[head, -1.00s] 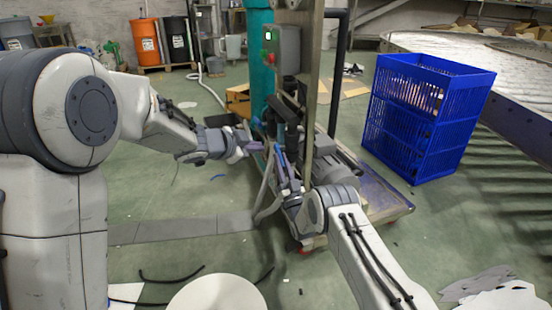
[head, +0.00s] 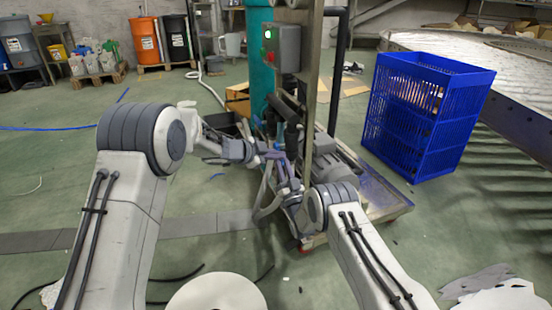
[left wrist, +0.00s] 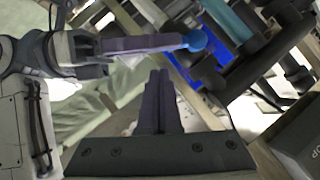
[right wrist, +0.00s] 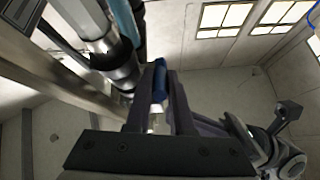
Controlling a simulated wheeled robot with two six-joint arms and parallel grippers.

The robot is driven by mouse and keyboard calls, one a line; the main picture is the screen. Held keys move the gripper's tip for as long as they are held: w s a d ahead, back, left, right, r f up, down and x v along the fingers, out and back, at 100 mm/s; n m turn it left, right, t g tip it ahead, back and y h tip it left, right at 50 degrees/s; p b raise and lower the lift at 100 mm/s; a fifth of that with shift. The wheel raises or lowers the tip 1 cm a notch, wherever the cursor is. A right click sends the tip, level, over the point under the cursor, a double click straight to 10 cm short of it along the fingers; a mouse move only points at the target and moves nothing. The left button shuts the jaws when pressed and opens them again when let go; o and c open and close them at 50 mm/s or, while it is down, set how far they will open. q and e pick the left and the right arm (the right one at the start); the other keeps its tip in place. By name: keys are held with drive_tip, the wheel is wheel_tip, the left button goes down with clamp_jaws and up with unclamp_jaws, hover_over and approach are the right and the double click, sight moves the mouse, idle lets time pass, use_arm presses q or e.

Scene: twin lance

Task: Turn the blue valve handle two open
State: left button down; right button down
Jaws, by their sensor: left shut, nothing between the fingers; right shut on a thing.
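The blue valve handle (right wrist: 160,80) shows in the right wrist view as a short blue cylinder between the fingertips of my right gripper (right wrist: 158,88). My right gripper is shut on it. In the left wrist view the handle's rounded blue end (left wrist: 195,40) shows at the tips of my right gripper's purple fingers (left wrist: 183,42). My left gripper (left wrist: 156,75) is shut and empty, just beside the right one. In the head view my left gripper (head: 274,156) and right gripper (head: 284,184) are close together in front of the machine; the handle is hard to make out there.
A teal column (head: 260,60) and a grey control box (head: 283,48) with a green light stand above the grippers. Dark pipes and a grey motor (head: 330,168) are close by. A blue crate (head: 425,115) stands at right. The green floor at left is open.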

use_arm(q)
drive_tip(key=shift+w+f, duration=0.75)
drive_tip(key=shift+f, duration=0.25)
use_arm(e)
drive_tip(key=shift+f, duration=0.15)
use_arm(q)
drive_tip(key=shift+w+a+f, duration=0.15)
drive_tip(key=shift+w+f, duration=0.1)
drive_tip(key=shift+f, duration=0.35)
use_arm(e)
drive_tip(key=shift+s+a, duration=0.1)
drive_tip(key=shift+a, duration=0.05)
drive_tip(key=c, duration=0.8)
unclamp_jaws()
use_arm(q)
drive_tip(key=shift+f, duration=0.1)
use_arm(e)
drive_tip(key=shift+r, duration=0.25)
